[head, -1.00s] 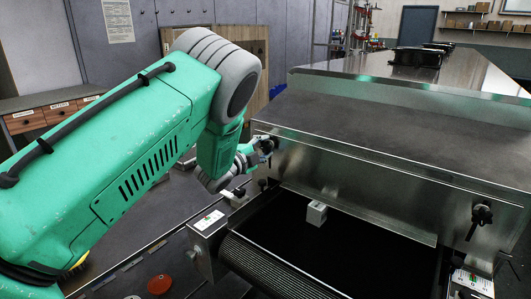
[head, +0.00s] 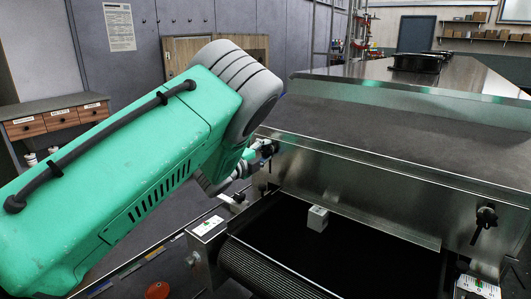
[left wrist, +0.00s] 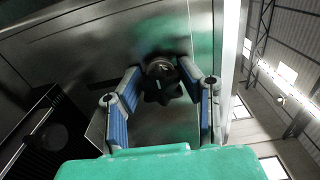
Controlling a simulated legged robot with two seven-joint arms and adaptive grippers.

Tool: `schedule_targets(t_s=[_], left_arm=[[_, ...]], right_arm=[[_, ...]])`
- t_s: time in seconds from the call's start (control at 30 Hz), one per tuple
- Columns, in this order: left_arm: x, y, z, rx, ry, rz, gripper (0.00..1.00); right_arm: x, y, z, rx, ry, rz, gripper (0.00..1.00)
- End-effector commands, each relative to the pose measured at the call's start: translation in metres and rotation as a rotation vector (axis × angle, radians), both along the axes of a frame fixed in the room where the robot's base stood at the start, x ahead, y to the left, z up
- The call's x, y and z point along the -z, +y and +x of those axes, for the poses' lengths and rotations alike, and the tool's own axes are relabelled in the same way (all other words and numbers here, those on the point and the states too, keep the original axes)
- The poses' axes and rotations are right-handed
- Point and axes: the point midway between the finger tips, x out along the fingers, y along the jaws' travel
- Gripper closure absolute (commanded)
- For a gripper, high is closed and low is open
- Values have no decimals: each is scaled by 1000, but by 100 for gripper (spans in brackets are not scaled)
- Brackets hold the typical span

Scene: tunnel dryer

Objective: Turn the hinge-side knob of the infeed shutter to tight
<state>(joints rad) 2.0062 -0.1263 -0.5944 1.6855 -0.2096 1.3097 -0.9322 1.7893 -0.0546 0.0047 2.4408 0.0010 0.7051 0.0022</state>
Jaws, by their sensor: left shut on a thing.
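The infeed shutter (head: 350,185) is a brushed metal panel across the mouth of the dryer. A dark knob (head: 268,148) sits at its left end, and a second dark knob (head: 484,220) with a downward handle sits at its right end. My left gripper (head: 258,156) is at the left knob. In the left wrist view, the black lobed knob (left wrist: 162,84) lies between the two blue-padded fingers of my left gripper (left wrist: 163,72), which are shut on it. My forearm hides part of the left side in the head view. My right gripper is out of view.
Below the shutter is a dark conveyor belt (head: 370,262) with a small grey block (head: 317,218) on it. A metal side frame with a label (head: 208,226) stands at its left. A drawer bench (head: 58,118) is at the far left.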

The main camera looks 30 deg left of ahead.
Motion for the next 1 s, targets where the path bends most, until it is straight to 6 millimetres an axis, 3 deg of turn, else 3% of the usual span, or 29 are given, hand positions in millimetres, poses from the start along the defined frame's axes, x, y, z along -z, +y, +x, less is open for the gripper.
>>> schedule_targets(t_s=[0.07,0.1,0.13,0.57,1.0], left_arm=[[9,-2,-2,3,18,-1,97],[9,-2,-2,3,19,-1,54],[9,-2,-2,3,18,-1,44],[3,0,-10,1,8,0,44],[6,7,-96,0,13,-2,44]], right_arm=[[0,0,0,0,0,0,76],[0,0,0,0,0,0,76],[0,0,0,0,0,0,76],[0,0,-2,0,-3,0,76],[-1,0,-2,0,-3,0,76]])
